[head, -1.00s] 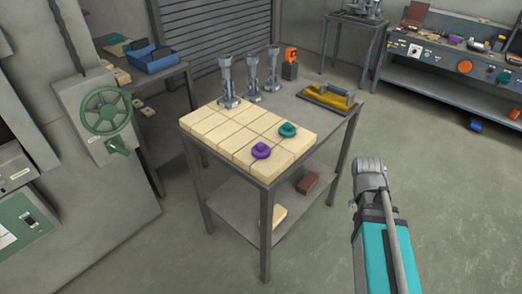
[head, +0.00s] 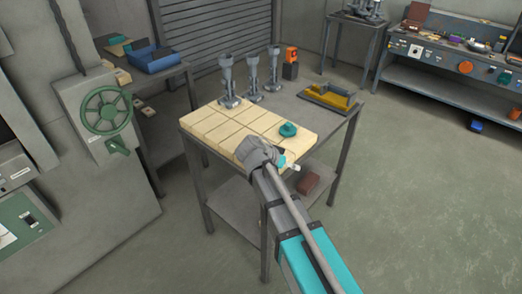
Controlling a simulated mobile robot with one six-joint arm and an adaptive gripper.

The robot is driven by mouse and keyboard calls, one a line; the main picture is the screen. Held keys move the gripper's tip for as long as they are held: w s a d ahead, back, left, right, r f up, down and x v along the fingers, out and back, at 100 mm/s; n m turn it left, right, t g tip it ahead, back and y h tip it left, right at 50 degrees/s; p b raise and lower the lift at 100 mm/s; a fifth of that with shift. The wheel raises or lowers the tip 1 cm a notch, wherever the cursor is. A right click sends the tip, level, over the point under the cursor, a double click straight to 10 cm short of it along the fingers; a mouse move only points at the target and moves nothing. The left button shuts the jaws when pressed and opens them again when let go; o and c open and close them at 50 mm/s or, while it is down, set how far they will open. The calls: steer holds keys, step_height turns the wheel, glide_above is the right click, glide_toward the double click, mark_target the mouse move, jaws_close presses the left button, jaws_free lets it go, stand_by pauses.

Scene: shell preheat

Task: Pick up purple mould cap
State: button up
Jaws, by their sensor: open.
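The purple mould cap does not show in the head view now; my arm's end covers the near part of the pale block table where it sat. My gripper (head: 264,156) is over that near edge. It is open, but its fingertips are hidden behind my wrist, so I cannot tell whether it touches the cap. A teal mould cap (head: 288,129) sits uncovered on the pale blocks, just behind and right of my wrist.
Pale blocks (head: 222,126) cover the front of the metal table. Several upright metal pieces (head: 253,77) stand behind them, with an orange-and-black device (head: 290,63) and a yellow-and-grey fixture (head: 331,98). A brown block (head: 307,183) lies on the lower shelf.

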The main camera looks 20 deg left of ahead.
steer(key=s+a+r+t, duration=0.2)
steer(key=a, duration=0.7)
steer(key=s+a+r+m+t, duration=0.1)
steer(key=s+a+r+t, duration=0.1)
steer(key=a, duration=0.7)
steer(key=shift+s+r+t, duration=0.15)
steer(key=shift+r+t, duration=0.35)
steer(key=shift+f, duration=0.1)
steer(key=shift+y, duration=0.3)
steer(key=shift+b+x, duration=1.75)
steer(key=shift+x, duration=2.5)
steer(key=shift+d, duration=0.1)
steer(key=shift+b+x, duration=1.05)
steer(key=shift+x, duration=1.6)
steer(key=shift+s, duration=0.1)
